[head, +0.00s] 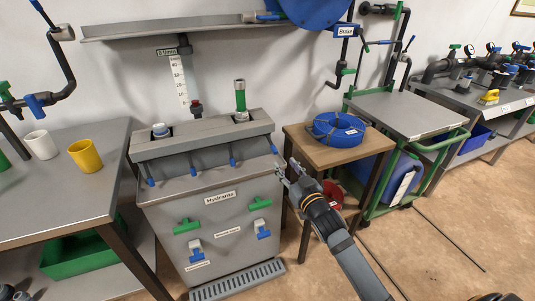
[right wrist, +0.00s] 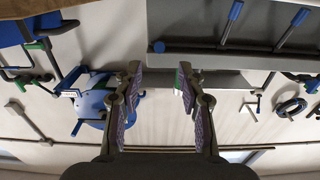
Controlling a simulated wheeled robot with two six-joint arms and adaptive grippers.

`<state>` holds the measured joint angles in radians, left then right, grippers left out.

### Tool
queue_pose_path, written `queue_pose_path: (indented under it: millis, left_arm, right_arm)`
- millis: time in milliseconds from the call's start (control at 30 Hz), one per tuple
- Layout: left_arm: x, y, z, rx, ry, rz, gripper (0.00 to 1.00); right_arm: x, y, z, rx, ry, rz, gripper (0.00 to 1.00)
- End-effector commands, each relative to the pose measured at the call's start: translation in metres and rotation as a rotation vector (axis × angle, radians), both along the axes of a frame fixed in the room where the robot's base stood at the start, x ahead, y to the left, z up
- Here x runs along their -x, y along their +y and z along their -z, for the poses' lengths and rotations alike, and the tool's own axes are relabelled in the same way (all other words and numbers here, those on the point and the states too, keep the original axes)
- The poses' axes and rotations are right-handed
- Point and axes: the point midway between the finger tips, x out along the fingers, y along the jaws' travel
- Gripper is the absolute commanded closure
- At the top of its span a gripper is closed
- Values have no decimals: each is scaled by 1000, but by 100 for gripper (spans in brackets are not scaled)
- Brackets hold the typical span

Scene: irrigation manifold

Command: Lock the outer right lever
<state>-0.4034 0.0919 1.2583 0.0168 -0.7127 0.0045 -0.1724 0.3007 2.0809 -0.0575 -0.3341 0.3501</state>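The grey console (head: 165,218) labelled "Hydrants" has a row of blue-tipped levers along its sloped front. The outer right lever (head: 273,149) is at the console's right end. In the right wrist view, which looks upside down, a round blue lever tip (right wrist: 158,46) shows nearly end-on, beyond and between the fingertips. Two other levers (right wrist: 235,10) (right wrist: 300,17) show side-on to its right. My right gripper (head: 287,168) is open and empty, just below and right of the outer right lever; its spread fingers also show in the right wrist view (right wrist: 160,70). I see no contact. My left gripper is not in view.
Green and blue valve handles (head: 187,226) sit on the console's lower front. A wooden stand (head: 312,150) with a coiled blue hose (head: 338,128) is close to the right of my right gripper. A metal table (head: 60,192) with cups stands left. Open floor (head: 440,240) lies at right.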

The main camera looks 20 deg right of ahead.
Motion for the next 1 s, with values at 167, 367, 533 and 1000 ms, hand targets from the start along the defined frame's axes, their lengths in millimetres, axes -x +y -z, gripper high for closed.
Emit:
queue_pose_path:
  millis: [167, 367, 533, 1000]
  left_arm:
    - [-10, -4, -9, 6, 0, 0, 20]
    - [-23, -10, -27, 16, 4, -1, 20]
    - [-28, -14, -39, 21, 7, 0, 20]
    - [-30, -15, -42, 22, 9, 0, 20]
  right_arm:
    - [-32, 1, 1, -5, -2, 2, 60]
    - [-74, 3, 1, -4, -1, 0, 60]
    - [-95, 3, 1, -2, 0, 0, 60]
    - [-100, 3, 1, 0, 2, 0, 78]
